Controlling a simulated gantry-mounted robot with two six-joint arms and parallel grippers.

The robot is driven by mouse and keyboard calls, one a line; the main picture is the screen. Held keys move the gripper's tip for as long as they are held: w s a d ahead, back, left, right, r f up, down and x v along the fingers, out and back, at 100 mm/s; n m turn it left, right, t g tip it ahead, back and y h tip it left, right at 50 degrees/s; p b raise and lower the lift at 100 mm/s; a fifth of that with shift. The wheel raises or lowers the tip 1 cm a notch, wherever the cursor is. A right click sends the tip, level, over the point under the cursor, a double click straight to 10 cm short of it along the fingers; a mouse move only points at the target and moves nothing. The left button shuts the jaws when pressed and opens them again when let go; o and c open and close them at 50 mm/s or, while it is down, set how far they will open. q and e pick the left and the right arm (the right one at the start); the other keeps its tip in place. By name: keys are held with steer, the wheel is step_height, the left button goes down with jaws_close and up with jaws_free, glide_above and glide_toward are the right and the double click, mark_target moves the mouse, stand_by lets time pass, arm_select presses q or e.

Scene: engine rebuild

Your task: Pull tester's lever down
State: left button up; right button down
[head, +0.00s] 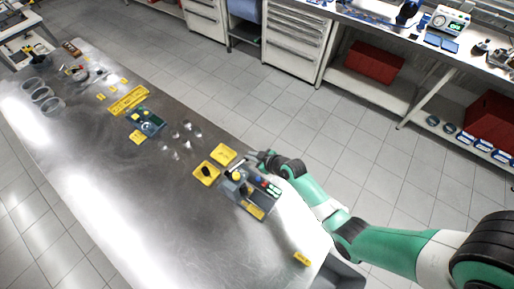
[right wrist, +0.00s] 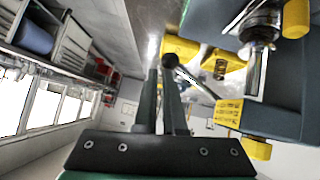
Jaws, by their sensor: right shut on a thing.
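The tester (head: 238,190), a grey-blue device with yellow parts, stands near the right end of the steel table. It fills the right side of the right wrist view (right wrist: 276,95). Its lever is a thin rod (right wrist: 197,84) ending in a dark round knob (right wrist: 170,61). My right gripper (head: 254,158) reaches in from the right at the tester's far side. In the right wrist view its narrow fingers (right wrist: 160,74) are close together, shut on the lever at its knob end. The exact contact is partly hidden by the fingertips. My left gripper is not in view.
Two yellow trays (head: 223,154) lie left of the tester, one holding a dark part. Small shiny parts (head: 187,130), a teal device (head: 146,121) and clear round containers (head: 42,95) lie farther along the steel table (head: 130,185). A yellow piece (head: 302,259) lies near the table's end.

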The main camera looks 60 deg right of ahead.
steer(key=s+d+r+p, duration=0.2)
steer(key=s+r+p, duration=0.2)
steer(key=s+r, duration=0.4)
steer(key=shift+s+r+p, duration=0.15)
steer(key=shift+r+p, duration=0.25)
steer(key=shift+r, duration=0.55)
